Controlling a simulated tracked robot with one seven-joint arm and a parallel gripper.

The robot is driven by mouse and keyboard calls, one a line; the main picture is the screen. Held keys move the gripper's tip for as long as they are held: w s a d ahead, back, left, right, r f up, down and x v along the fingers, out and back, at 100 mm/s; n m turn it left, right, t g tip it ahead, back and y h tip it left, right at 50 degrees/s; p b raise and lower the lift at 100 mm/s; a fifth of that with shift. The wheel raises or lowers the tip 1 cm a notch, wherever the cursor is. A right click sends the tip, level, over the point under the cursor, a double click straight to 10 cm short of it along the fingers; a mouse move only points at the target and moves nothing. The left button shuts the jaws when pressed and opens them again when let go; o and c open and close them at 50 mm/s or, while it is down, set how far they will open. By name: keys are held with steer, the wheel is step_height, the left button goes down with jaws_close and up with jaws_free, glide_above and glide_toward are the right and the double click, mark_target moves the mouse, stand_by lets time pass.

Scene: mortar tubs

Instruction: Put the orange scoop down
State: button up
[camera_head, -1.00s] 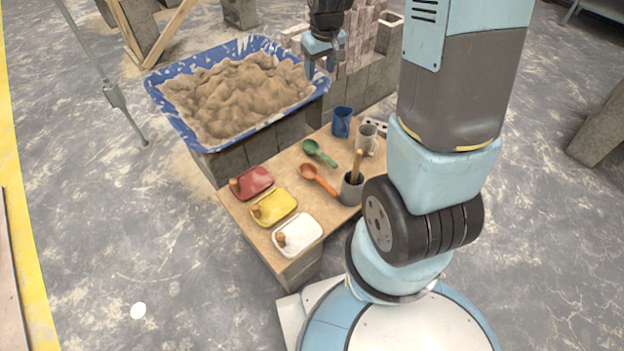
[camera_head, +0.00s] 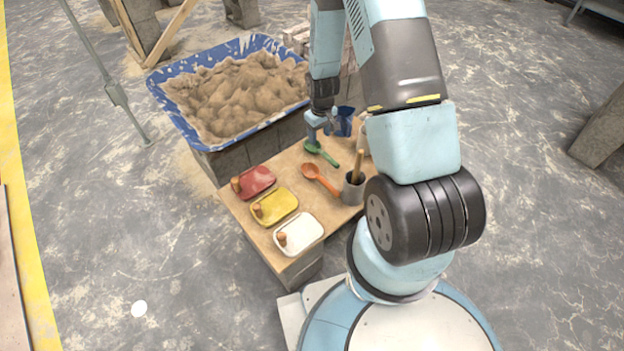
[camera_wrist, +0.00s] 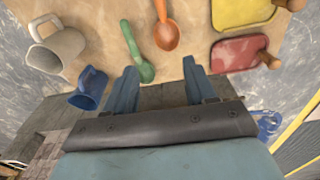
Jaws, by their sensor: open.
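The orange scoop (camera_head: 318,177) lies on the wooden board, between the green scoop and the grey cup. Its bowl also shows in the wrist view (camera_wrist: 167,36), beyond my fingertips. My gripper (camera_head: 322,128) is open and empty, above the far edge of the board near the green scoop (camera_head: 325,153). In the wrist view my fingers (camera_wrist: 160,75) are spread apart, and the green scoop's bowl (camera_wrist: 146,71) shows between them, close to the left finger. The orange scoop is apart from my fingers.
A blue mug (camera_wrist: 89,88) and a pale mug (camera_wrist: 57,48) stand left of my fingers in the wrist view. A blue tub (camera_head: 185,127) of mortar stands behind. A grey cup (camera_head: 353,189) holds a wooden handle.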

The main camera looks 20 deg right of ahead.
glide_above(322, 178)
step_height(322, 178, down, 10)
steer(key=shift+n+g, duration=0.3)
steer(key=shift+a+f, duration=0.1)
steer(key=shift+f, duration=6.75)
jaws_close()
